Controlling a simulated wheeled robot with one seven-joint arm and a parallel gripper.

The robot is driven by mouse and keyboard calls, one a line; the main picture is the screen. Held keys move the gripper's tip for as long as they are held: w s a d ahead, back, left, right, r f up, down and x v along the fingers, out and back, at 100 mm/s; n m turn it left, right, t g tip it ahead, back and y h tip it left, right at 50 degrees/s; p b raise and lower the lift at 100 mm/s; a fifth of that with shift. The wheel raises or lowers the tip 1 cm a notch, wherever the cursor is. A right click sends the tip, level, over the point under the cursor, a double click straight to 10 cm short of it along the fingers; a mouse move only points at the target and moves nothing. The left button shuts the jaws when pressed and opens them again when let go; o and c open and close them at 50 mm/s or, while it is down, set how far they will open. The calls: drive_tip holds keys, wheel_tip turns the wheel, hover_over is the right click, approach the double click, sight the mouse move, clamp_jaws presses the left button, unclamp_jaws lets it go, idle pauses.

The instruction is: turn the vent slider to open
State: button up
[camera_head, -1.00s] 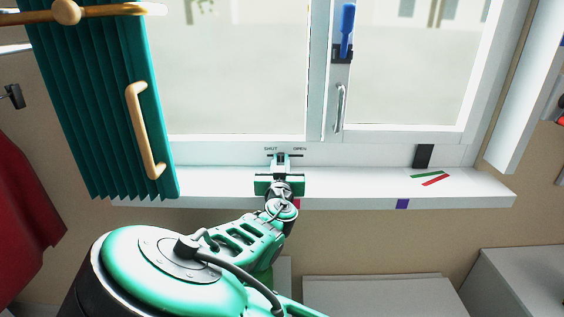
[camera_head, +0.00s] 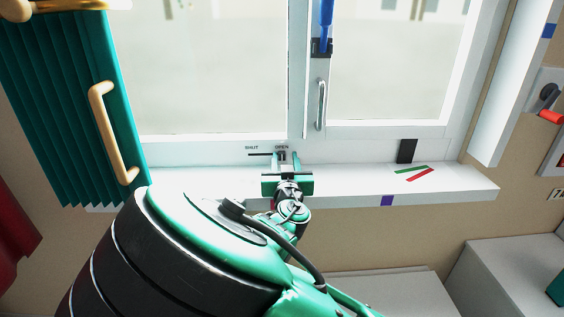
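The vent slider (camera_head: 282,156) is a small dark knob on a slot in the white lower window frame. It sits at the right end of the slot, under the word OPEN. The bare dark slot (camera_head: 258,154) runs left of it, under the word SHUT. My gripper (camera_head: 284,158) is at the slider, above the sill. Its two green fingers stand apart, one on each side of the knob, and look open. Whether either finger touches the knob is too small to tell.
A teal curtain (camera_head: 60,110) with a tan handle (camera_head: 105,130) hangs at left. A metal window handle (camera_head: 320,105) is above right.

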drive_tip(key=shift+s+a, duration=0.1)
drive_tip(key=shift+s, duration=0.05)
drive_tip(key=shift+s, duration=0.35)
drive_tip(key=s, duration=0.3)
drive_tip(key=s+d, duration=0.1)
drive_tip(key=s, duration=0.5)
drive_tip(key=shift+s+d, duration=0.2)
drive_tip(key=shift+s, duration=0.1)
